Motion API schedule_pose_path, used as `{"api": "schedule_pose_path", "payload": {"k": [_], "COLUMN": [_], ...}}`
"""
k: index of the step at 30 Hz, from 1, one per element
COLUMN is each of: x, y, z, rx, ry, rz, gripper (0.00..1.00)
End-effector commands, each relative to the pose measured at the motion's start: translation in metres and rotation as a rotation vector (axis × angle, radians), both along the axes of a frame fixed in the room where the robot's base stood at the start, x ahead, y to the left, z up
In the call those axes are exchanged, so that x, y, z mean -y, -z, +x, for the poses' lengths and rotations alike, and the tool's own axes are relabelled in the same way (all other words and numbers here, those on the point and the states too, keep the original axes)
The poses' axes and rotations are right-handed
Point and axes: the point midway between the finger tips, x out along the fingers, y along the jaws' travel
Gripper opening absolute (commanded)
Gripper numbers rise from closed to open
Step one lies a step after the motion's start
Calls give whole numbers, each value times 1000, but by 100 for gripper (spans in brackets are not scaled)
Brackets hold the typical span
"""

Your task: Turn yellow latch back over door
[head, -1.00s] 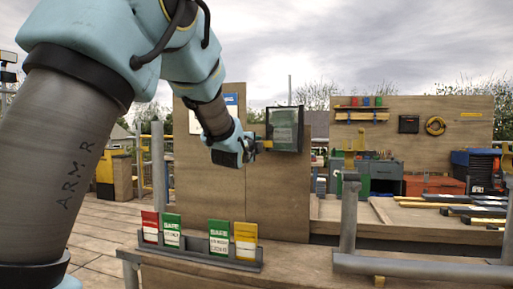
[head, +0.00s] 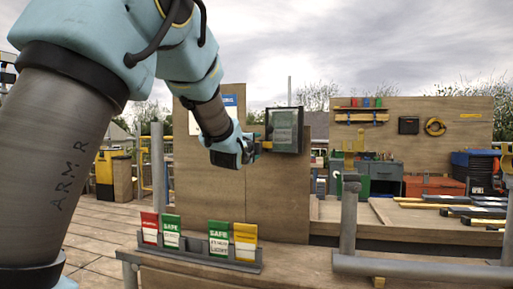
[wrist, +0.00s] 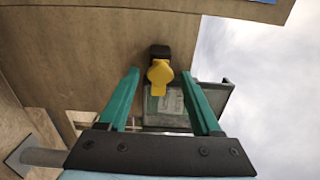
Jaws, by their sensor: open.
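The yellow latch (wrist: 160,75) sits on a dark mount on the wooden board, at the edge of the door. In the wrist view it lies between the two green fingers of my gripper (wrist: 162,85), which are open with gaps on both sides. The door (wrist: 175,104) is a dark-framed clear panel of a small box, partly hidden behind the right finger. In the head view the box with its door (head: 284,130) is on the upper right of the board, and my gripper (head: 254,148) is at its left side. The latch is only a small yellow patch (head: 266,145) there.
The wooden board (head: 277,195) stands upright behind the box. A rack (head: 200,256) with several red, green and yellow cards stands on the bench in front. A grey pipe post (head: 349,215) rises at right. Open air lies right of the box.

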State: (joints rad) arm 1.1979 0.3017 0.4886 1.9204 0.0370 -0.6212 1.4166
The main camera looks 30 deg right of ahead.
Motion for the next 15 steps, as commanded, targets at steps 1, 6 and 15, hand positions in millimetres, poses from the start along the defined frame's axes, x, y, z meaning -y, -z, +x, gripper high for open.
{"api": "schedule_pose_path", "payload": {"k": [1, 6, 15], "x": [-4, -25, -60], "y": [0, 0, 0], "z": [-5, -27, -65], "rx": [0, -1, -2], "ry": [0, 2, 2], "rz": [-3, -4, -2], "gripper": [66, 66, 66]}}
